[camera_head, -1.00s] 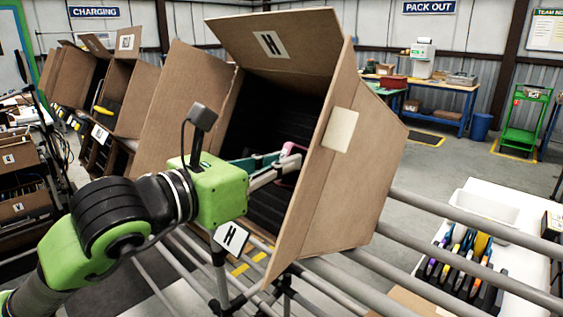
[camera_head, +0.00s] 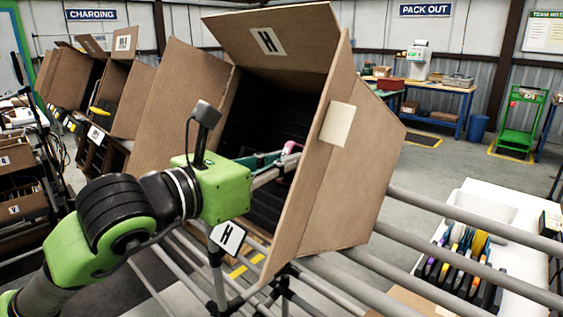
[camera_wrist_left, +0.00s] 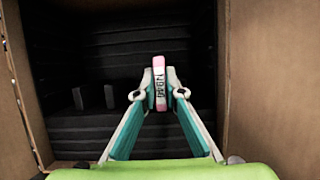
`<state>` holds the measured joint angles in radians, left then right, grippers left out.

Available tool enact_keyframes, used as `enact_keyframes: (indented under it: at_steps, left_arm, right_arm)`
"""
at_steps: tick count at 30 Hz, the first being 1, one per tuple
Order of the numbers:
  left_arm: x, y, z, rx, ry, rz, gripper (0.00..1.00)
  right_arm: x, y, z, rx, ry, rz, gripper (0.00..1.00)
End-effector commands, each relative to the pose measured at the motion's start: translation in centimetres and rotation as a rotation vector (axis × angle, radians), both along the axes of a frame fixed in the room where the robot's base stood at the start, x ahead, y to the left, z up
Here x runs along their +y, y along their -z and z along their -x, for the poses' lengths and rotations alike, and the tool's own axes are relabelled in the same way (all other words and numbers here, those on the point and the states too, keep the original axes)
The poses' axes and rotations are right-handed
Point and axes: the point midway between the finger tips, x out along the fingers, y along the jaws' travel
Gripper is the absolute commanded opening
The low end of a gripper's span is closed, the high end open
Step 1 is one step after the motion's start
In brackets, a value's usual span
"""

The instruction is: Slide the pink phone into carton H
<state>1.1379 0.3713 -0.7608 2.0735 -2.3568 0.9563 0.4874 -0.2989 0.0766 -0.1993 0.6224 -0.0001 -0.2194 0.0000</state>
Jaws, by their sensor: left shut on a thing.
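Carton H (camera_head: 352,190) is a tilted cardboard box with its flaps open and an H label on the top flap. Its inside (camera_wrist_left: 80,70) is dark with black ridged slots. My left gripper (camera_head: 284,160) reaches into its mouth. In the left wrist view the gripper (camera_wrist_left: 159,98) is shut on the pink phone (camera_wrist_left: 158,70), a thin upright slab with a white label on its edge. In the head view only a bit of pink (camera_head: 293,147) shows at the fingertips, and the carton's side hides part of it. My right gripper is not in view.
The carton rests on a rack of grey rails (camera_head: 470,255). More open cartons (camera_head: 125,90) stand at the left. A white table (camera_head: 500,200) with several upright devices (camera_head: 458,260) stands at the right. Carton walls are close on both sides of my gripper.

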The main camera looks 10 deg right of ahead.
Motion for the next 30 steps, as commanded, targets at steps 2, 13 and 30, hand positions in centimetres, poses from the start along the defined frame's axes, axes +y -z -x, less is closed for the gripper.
enact_keyframes:
  at_steps: [2, 13, 30]
  left_arm:
    - [-0.04, -0.08, 0.00, -0.003, 0.000, 0.002, 0.00]
    - [-0.02, -0.06, -0.01, -0.002, 0.000, 0.001, 0.23]
    - [-0.01, 0.07, -0.04, 0.001, 0.000, -0.001, 0.30]
  right_arm:
    - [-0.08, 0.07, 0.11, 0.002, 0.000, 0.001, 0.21]
    - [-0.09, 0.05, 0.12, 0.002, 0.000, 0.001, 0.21]
    - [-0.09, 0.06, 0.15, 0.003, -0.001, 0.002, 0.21]
